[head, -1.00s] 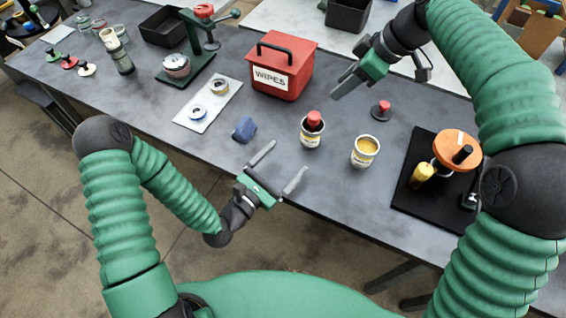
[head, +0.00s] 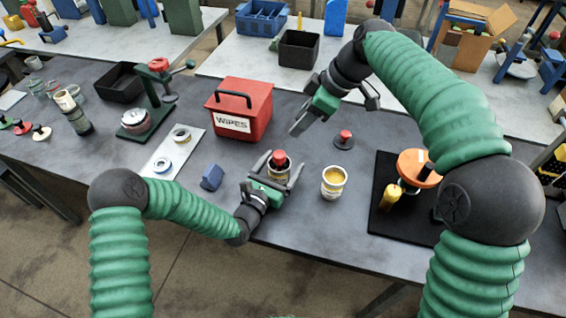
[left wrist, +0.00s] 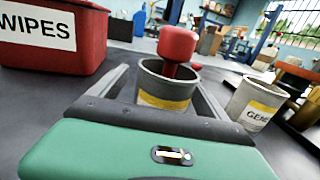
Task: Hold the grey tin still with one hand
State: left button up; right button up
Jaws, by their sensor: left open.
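A grey tin (head: 279,174) with a yellow label stands upright on the dark table, with a red-topped object (head: 280,157) in its mouth. My left gripper (head: 278,168) is open, with its fingers on either side of this tin. In the left wrist view the tin (left wrist: 167,88) stands between the fingers; I cannot tell whether they touch it. A second pale tin (head: 334,184) with yellow contents stands to the right; it also shows in the left wrist view (left wrist: 256,103). My right gripper (head: 297,124) hangs behind the tins, apart from them; its jaw gap is unclear.
A red wipes box (head: 240,112) stands behind left of the tin. A blue block (head: 212,177) lies to its left. A red-knobbed dark disc (head: 344,139) lies behind right. A black mat (head: 385,222) with an orange-topped device (head: 413,166) lies further right.

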pick_arm(q)
jog(key=shift+w+d, duration=0.3)
jog(key=shift+w, duration=0.05)
jog(key=c, duration=1.6)
